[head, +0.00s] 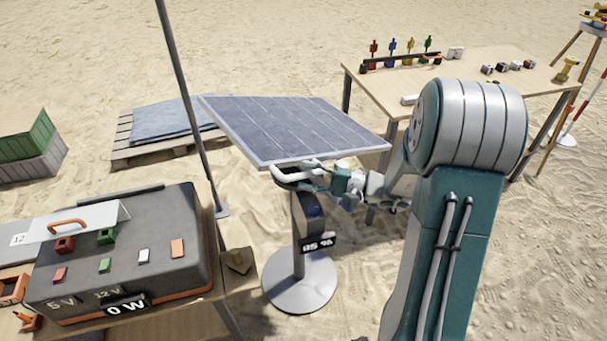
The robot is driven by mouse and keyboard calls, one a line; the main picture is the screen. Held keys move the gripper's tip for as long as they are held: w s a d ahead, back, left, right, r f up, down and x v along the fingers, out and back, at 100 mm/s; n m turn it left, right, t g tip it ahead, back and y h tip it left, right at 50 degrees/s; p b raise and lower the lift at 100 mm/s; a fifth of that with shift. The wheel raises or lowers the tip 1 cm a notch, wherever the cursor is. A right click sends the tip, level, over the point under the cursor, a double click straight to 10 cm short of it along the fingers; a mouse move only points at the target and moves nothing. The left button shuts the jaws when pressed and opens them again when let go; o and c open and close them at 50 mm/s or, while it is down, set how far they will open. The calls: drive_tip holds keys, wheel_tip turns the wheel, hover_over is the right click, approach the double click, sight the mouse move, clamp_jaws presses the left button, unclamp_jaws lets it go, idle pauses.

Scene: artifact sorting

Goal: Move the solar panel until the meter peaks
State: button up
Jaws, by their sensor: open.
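The solar panel (300,128) is a dark blue gridded sheet with a pale frame, tilted on a post with a round grey base (300,284). A small display (318,245) on the post shows white characters that I cannot read for certain. The meter (127,306) on the front of the dark case reads "0 W". A curved pale handle (285,176) sticks out under the panel's near edge. My gripper (312,178) is open at the panel's near edge, beside the handle. Whether it touches the handle or frame, I cannot tell.
The dark case (190,215) sits on a wooden table at the lower left, with a thin pole (185,85) behind it. A pallet (125,150) and crates (28,140) lie at left. Another table (468,75) with small items stands behind my arm. Sand surrounds the panel's base.

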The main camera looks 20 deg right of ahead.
drive_tip(key=v, duration=1.1)
